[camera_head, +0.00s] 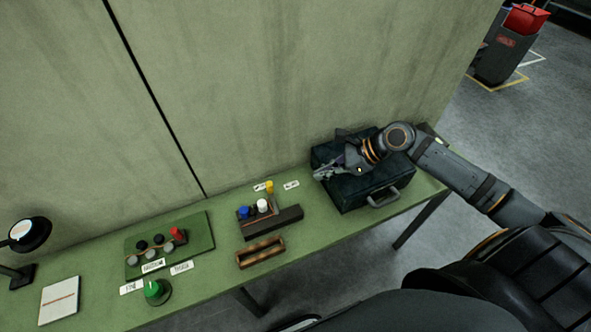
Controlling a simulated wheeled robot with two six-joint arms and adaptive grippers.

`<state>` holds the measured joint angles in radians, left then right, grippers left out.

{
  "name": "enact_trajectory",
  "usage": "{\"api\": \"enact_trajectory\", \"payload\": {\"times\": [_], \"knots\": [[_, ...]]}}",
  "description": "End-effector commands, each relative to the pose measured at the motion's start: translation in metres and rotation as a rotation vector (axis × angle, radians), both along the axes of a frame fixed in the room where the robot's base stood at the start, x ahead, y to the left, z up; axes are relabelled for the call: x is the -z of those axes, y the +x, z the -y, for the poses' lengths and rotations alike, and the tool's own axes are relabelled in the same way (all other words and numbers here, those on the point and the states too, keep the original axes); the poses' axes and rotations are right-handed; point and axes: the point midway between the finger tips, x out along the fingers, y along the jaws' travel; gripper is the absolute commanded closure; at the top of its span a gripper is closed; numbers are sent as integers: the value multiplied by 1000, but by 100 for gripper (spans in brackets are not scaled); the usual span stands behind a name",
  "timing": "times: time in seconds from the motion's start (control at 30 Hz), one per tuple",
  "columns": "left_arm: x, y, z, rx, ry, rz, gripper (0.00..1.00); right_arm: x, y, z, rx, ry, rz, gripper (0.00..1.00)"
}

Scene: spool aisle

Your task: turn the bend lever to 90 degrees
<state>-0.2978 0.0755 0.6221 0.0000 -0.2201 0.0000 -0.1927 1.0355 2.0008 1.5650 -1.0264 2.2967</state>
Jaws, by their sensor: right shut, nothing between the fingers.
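No part is clearly recognisable as the bend lever. A green board (204,243) on the table carries a red piece (178,235) and several dark and grey knobs, too small to tell their setting. A round green knob (154,289) on a dark base stands in front of it. My right gripper (322,173) is shut and empty, over the left part of the black case (359,194), well to the right of the board. I cannot tell whether it touches the case. My left gripper is out of view.
The green table (211,291) runs along a wall (240,90). A dark block (275,222) with blue and white pieces and a wooden tray (260,252) stand mid-table. A yellow piece (269,187) is behind. A lamp (28,235) and notebook (60,300) lie left.

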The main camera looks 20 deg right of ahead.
Motion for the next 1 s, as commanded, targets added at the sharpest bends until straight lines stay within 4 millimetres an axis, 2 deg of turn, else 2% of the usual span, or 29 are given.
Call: {"api": "enact_trajectory", "payload": {"times": [0.27, 0.77, 1.0], "knots": [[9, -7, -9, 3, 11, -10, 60, 13, 6, -10, 1, 8, 4, 100], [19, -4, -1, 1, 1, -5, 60, 73, 36, -66, -1, 8, 0, 100], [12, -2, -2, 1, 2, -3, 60, 71, 51, -93, -1, 3, 1, 100]]}}
